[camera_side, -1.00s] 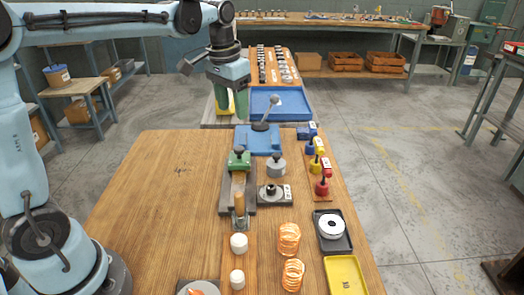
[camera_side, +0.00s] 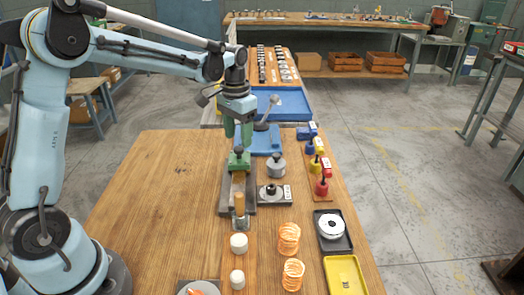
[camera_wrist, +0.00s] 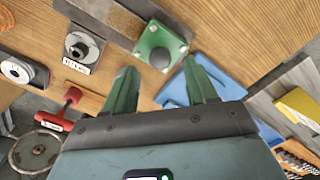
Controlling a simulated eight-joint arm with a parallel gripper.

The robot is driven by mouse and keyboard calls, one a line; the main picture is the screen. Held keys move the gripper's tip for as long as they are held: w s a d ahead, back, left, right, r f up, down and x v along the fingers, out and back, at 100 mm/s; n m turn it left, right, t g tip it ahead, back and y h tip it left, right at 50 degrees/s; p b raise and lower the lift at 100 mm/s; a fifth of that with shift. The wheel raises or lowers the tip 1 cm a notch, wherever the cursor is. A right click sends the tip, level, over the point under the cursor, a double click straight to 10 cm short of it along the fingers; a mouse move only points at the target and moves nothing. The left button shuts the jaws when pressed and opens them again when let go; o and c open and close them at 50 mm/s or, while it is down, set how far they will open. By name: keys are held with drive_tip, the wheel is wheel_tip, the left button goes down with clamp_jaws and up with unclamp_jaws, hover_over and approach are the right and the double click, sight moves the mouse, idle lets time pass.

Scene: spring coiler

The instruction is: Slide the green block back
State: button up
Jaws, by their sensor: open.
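The green block (camera_side: 239,161) sits on a dark grey slide base (camera_side: 238,208) on the wooden bench. It has a dark round knob on top. My gripper (camera_side: 237,138) is just above and behind it in the side view, with green fingers pointing down. In the wrist view the green block (camera_wrist: 160,46) lies ahead of the fingertips, roughly centred between the two fingers of my gripper (camera_wrist: 162,74). The fingers are apart with nothing between them. I cannot tell whether a finger touches the block.
A blue fixture with a lever (camera_side: 264,140) stands just behind. A grey weight (camera_side: 276,168) and a labelled dark block (camera_side: 274,195) are close on the right. Red, yellow and blue handled pieces (camera_side: 322,187) stand further right. The bench's left side (camera_side: 150,200) is clear.

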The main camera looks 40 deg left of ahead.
sight(239, 148)
drive_tip(key=shift+f, duration=1.7)
drive_tip(key=shift+c, duration=0.5)
clamp_jaws()
drive_tip(key=shift+s, duration=0.1)
